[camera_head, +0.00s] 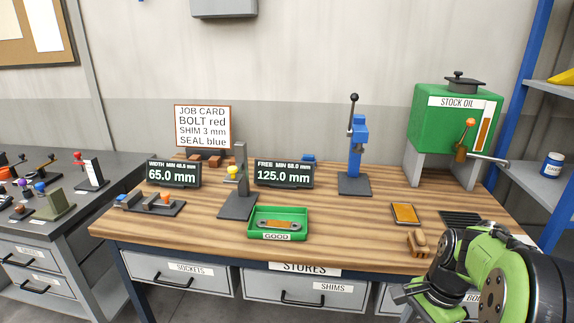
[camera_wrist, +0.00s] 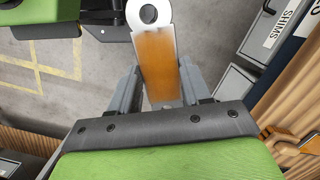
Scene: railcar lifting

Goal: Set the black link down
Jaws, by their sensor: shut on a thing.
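My gripper (camera_wrist: 157,88) is shut on a flat link (camera_wrist: 157,58) in the wrist view. The link has a light grey end with a round hole and an orange-brown middle; no black shows on it. Its near end is hidden by the gripper. Grey floor shows behind the link, and the drawer fronts are to its right. In the head view my arm is at the lower right, at the bench's front edge, and the held link cannot be made out. Another grey and orange link (camera_head: 279,225) lies in the green GOOD tray (camera_head: 252,227) on the wooden bench (camera_head: 215,245).
An orange pad (camera_head: 404,214), a black grate (camera_head: 461,218) and a brush (camera_head: 418,243) lie at the bench's right. The green STOCK OIL tank (camera_head: 455,122) and blue press (camera_head: 356,160) stand behind. Bare wood lies between the tray and the pad.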

